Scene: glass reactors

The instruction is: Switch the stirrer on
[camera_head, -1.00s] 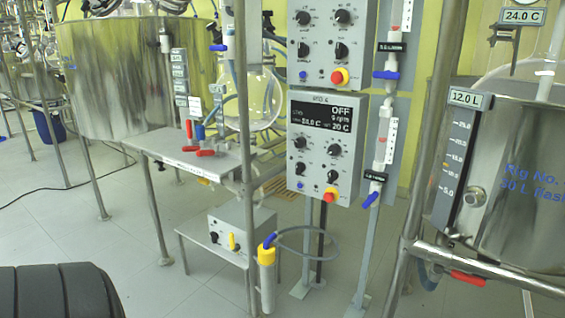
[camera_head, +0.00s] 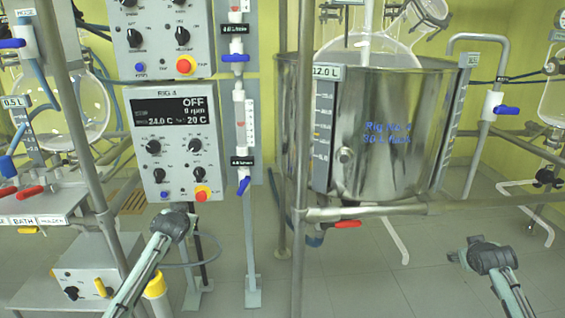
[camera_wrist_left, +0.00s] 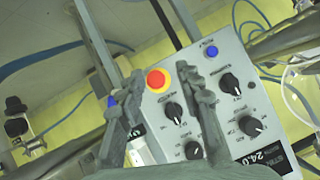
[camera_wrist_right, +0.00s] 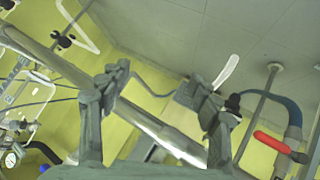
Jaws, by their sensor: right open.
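The RIG 4 control box (camera_head: 165,145) hangs upright, its dark display (camera_head: 167,110) reading OFF, 0 rpm, 24.0 C and 20 C. Below are several black knobs, a blue button (camera_head: 165,196) and a red button on yellow (camera_head: 202,194). Which knob is the stirrer's is too small to read. My left gripper (camera_head: 176,222) is in front of and just below this box. In the left wrist view my left gripper (camera_wrist_left: 162,98) is open and empty, with the box (camera_wrist_left: 215,110) tilted beyond its fingers. My right gripper (camera_head: 490,258) is open and empty at the right; its fingers also show in the right wrist view (camera_wrist_right: 160,88).
A similar control box (camera_head: 160,40) hangs above. A steel vessel (camera_head: 400,130) marked Rig No. 4 stands right of it. A vertical frame post (camera_head: 300,150) and a horizontal rail (camera_head: 420,208) lie between my arms. A small box (camera_head: 85,285) sits low at the left.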

